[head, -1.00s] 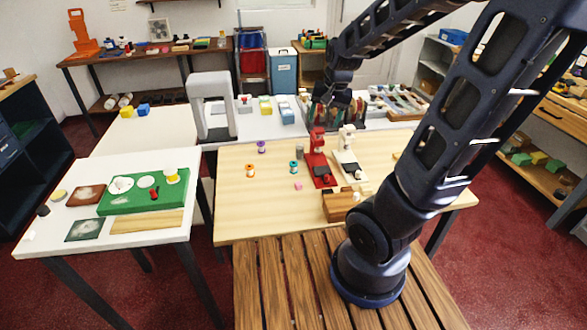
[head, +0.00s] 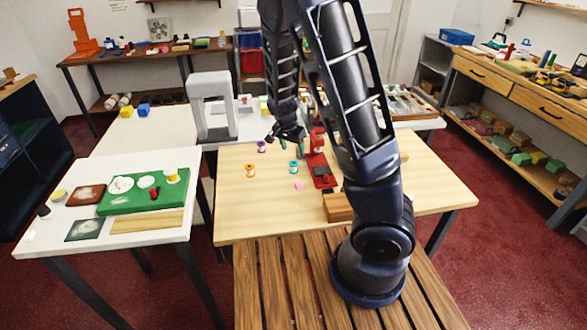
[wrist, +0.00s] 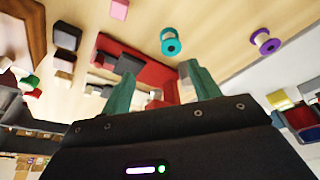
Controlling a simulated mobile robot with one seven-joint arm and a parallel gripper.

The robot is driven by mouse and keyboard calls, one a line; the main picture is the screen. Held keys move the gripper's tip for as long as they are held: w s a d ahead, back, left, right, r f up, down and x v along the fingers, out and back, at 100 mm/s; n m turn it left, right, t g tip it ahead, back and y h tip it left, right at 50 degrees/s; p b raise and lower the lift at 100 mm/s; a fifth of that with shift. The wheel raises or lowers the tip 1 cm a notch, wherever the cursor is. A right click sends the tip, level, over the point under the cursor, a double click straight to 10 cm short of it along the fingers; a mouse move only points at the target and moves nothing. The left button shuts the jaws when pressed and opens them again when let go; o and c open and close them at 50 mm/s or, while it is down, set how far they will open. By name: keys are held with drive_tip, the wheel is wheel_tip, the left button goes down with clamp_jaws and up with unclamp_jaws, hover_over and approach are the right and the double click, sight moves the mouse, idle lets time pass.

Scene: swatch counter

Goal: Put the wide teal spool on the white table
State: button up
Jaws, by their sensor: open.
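The teal spool (head: 293,167) stands on the light wooden table (head: 235,210), between a purple spool (head: 261,147) and a pink piece. It also shows in the wrist view (wrist: 171,42), top centre, beyond my fingertips. My gripper (head: 289,138) is open and empty, above the table's far part, just behind the teal spool in the picture and apart from it. Its two green fingers (wrist: 160,85) show spread in the wrist view. A white table (head: 50,237) stands at the left front; its front left part is bare.
An orange spool (head: 250,171) stands left of the teal one. A red stand (head: 318,160) and a wooden block (head: 338,207) are to the right. A green board (head: 140,200) with small things covers much of the white table. A grey arch (head: 212,105) stands behind.

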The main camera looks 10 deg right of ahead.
drive_tip(key=shift+w+a+f+h, duration=0.5)
drive_tip(key=shift+w+a+f, duration=0.2)
drive_tip(key=shift+w+f, duration=0.05)
hover_over(293, 163)
drive_tip(key=s+a, duration=0.1)
drive_tip(key=s, duration=0.1)
drive_tip(key=shift+m+t, duration=0.3)
drive_tip(key=shift+t, duration=0.1)
drive_tip(key=shift+w+f, duration=0.15)
drive_tip(key=shift+f, duration=0.95)
drive_tip(key=shift+w+f, duration=0.1)
drive_tip(key=shift+f, duration=1)
drive_tip(key=shift+a+x, duration=0.2)
drive_tip(key=shift+x, duration=2.85)
drive_tip(key=shift+s+f, duration=0.1)
drive_tip(key=shift+s, duration=0.05)
drive_tip(key=c, duration=1)
drive_tip(key=shift+c, duration=0.2)
